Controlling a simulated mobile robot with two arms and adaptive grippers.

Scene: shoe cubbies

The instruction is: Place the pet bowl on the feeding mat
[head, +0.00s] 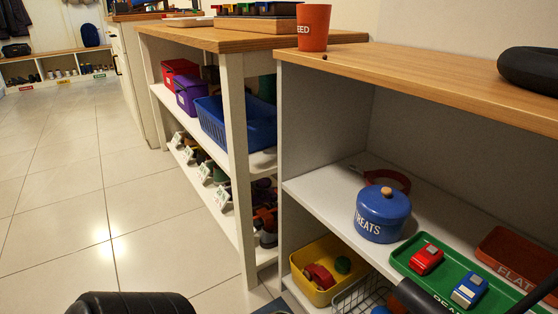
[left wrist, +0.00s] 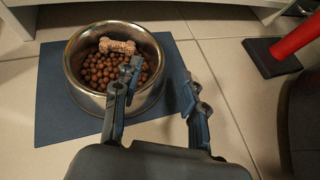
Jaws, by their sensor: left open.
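A steel pet bowl (left wrist: 74,62) with brown kibble and a bone-shaped biscuit appears to rest upright on the dark blue feeding mat (left wrist: 52,115) in the left wrist view. My left gripper (left wrist: 162,76) is open at the bowl's right side. One finger overlaps the near right rim and kibble; the other is outside, over the mat's right side. Contact with the rim cannot be told. A corner of what looks like the mat shows in the head view (head: 272,307); the bowl does not show there. My right gripper is not clearly in view.
Shelving (head: 325,120) stands right, holding a blue TREATS canister (head: 382,214), a yellow bin (head: 322,274) and a green tray (head: 440,276). A red bar (left wrist: 298,36) with a dark base (left wrist: 268,60) is right of the mat. Open tiled floor (head: 90,200) lies left.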

